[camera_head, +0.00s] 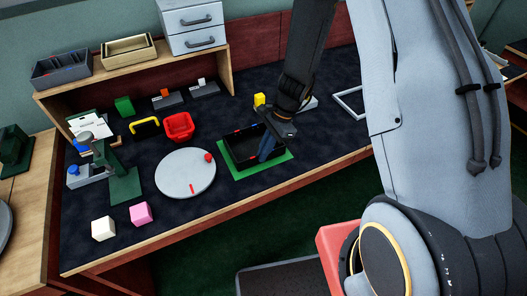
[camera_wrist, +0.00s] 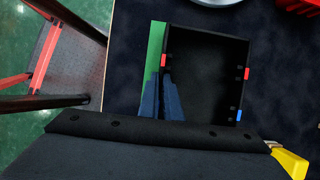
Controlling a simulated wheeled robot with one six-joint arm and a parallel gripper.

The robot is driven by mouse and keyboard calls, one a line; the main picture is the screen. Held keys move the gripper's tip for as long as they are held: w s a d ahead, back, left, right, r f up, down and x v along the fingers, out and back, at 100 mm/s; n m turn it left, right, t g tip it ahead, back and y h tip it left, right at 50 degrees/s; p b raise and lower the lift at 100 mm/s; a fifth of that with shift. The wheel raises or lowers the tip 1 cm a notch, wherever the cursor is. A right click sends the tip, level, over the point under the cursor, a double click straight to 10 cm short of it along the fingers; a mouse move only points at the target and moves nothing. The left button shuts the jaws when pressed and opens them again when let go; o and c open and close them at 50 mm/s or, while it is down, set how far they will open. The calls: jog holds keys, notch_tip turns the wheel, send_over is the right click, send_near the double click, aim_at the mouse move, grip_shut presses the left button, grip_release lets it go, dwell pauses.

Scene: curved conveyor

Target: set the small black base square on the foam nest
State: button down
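The black base (camera_head: 238,158) is an open black box with red and blue marks, at the middle of the table. It also fills the centre of the wrist view (camera_wrist: 207,75). A flat green piece (camera_head: 252,173), which I take for the foam nest, shows under its front side; it also shows as a strip left of the box in the wrist view (camera_wrist: 155,50). My gripper (camera_head: 268,148) has its blue fingers close together on either side of one box wall, apparently shut on it. Whether the box touches the green piece is hidden.
A light frame (camera_head: 350,102) lies at the right. The table's wooden front edge (camera_head: 270,195) is close.

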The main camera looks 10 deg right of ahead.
jog(key=c, duration=2.4)
grip_release()
jog(key=shift+f, duration=0.15)
jog(key=o, duration=0.4)
jog(key=b+v, duration=0.3)
jog(key=v, duration=0.9)
jog(key=s+d+r+n+h, duration=0.1)
jog(key=s+r+n, duration=0.1)
jog(key=s+n, duration=0.2)
jog(key=s+d+r+n+t+h, duration=0.1)
jog(key=s+d+r+n, duration=0.1)
jog(key=s+r+n, duration=0.1)
jog(key=s+d+r+n+t+h, duration=0.1)
jog(key=s+r+n+h, duration=0.1)
jog(key=s+n, duration=0.3)
jog(key=shift+s+d+r+n, duration=0.15)
jog(key=shift+d+r+n, duration=0.1)
jog(key=shift+n, duration=0.65)
jog(key=shift+o, duration=0.7)
jog(key=shift+s+r+n, duration=0.1)
jog(key=shift+s+n, duration=0.25)
jog(key=shift+n, duration=0.15)
jog(key=shift+d, duration=0.2)
